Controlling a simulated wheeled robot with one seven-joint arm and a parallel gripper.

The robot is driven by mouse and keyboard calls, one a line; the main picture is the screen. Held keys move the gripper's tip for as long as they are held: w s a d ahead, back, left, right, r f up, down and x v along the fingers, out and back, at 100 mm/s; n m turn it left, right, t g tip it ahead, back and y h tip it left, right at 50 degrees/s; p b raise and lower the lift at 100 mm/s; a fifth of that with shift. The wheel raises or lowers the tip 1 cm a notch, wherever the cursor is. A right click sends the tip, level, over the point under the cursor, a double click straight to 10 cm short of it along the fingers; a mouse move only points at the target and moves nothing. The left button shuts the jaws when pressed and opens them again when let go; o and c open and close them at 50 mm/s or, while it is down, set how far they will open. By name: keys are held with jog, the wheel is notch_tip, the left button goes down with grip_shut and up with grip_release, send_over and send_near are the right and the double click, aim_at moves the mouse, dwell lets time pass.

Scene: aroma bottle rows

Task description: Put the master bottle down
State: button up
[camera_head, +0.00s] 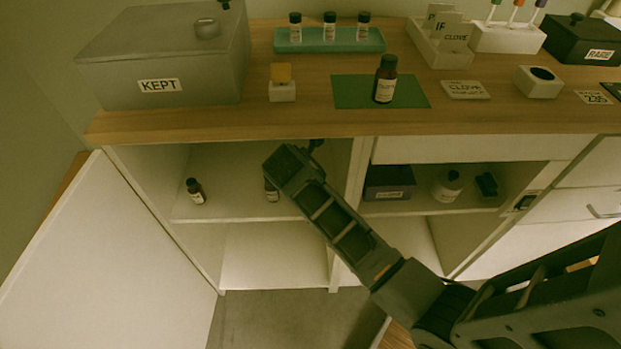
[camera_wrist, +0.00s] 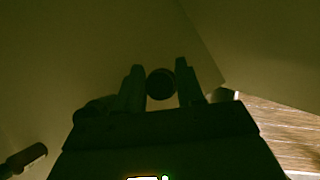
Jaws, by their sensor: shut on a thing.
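My gripper (camera_wrist: 160,76) is shut on a dark bottle, apparently the master bottle, with its round dark cap (camera_wrist: 160,87) between the two fingers in the wrist view. In the head view this bottle (camera_head: 270,192) shows as a brown bottle with a pale label, partly hidden by my arm. It is upright inside the left open cabinet, at the upper shelf (camera_head: 235,209). I cannot tell whether its base touches the shelf. The fingers are mostly hidden in the head view.
Another brown bottle (camera_head: 195,191) stands to the left on the same shelf. A larger brown bottle (camera_head: 386,80) stands on a green mat (camera_head: 350,91) on the counter above. The open door (camera_head: 110,255) is at left. A divider (camera_head: 357,175) is close on my arm's right.

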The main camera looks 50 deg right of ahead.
jog(key=shift+w+d, duration=0.2)
jog(key=shift+d, duration=0.45)
jog(key=shift+a+f, duration=0.1)
jog(key=shift+a, duration=0.05)
jog(key=o, duration=1)
jog(key=shift+f, duration=0.1)
jog(key=shift+o, duration=0.2)
jog(key=shift+a+r, duration=0.1)
jog(key=shift+r, duration=0.1)
jog(key=s+a, duration=0.3)
jog(key=a, duration=0.9)
jog(key=shift+s+r, duration=0.25)
jog(key=shift+r, duration=0.15)
